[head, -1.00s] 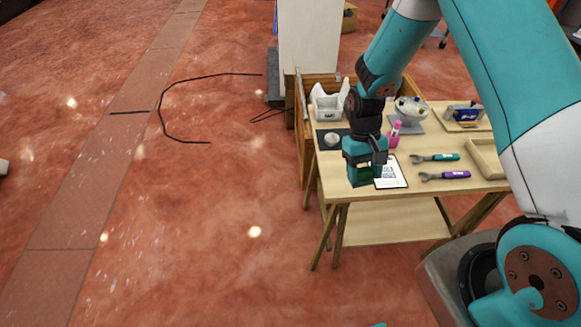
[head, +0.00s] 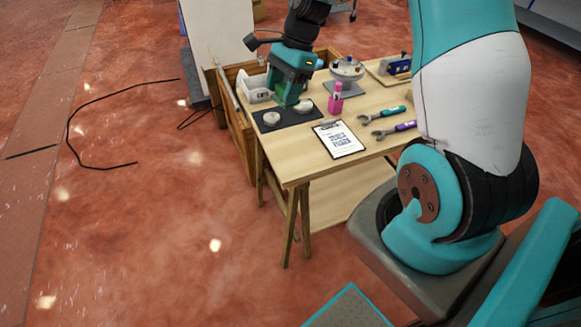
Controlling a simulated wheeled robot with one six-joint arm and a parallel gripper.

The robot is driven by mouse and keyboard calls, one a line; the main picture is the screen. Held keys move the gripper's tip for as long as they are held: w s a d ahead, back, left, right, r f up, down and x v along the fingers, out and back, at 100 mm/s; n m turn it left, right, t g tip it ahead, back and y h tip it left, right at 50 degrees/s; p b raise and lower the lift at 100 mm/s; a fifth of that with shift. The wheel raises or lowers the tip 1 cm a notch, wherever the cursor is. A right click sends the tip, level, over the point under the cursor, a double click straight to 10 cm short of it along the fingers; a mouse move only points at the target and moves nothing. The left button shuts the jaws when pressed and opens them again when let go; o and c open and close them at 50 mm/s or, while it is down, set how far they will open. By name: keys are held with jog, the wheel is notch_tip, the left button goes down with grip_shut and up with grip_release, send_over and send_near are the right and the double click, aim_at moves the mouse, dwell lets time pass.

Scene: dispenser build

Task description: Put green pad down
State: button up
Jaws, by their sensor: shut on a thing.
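My gripper (head: 287,98) points down over the dark mat (head: 263,128) on the wooden table. It is shut on the green pad (head: 281,90), which shows as a small green patch between the fingers and is mostly hidden by them. Two pale round pieces are on the mat: one (head: 271,118) to the left of the fingers, the other (head: 304,106) just to their right. I cannot tell whether the pad touches the mat.
A pink bottle (head: 335,101) stands right of the mat, near a clipboard (head: 338,139) and two wrenches (head: 383,116). A white bin (head: 256,89) and a round white device (head: 346,69) stand farther back. The table's front left corner (head: 291,177) is clear.

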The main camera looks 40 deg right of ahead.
jog(key=m, duration=0.1)
jog(key=d+m+t+b, duration=0.1)
jog(key=shift+r+m, duration=0.35)
jog(key=shift+m, duration=0.05)
jog(key=shift+s+d+f+m, duration=0.1)
jog(key=shift+d+f+m, duration=0.05)
jog(key=shift+m, duration=0.15)
notch_tip(320, 180, down, 19)
jog(key=shift+f+b, duration=0.1)
jog(key=shift+b, duration=0.3)
jog(key=shift+f, duration=0.15)
jog(key=o, duration=0.9)
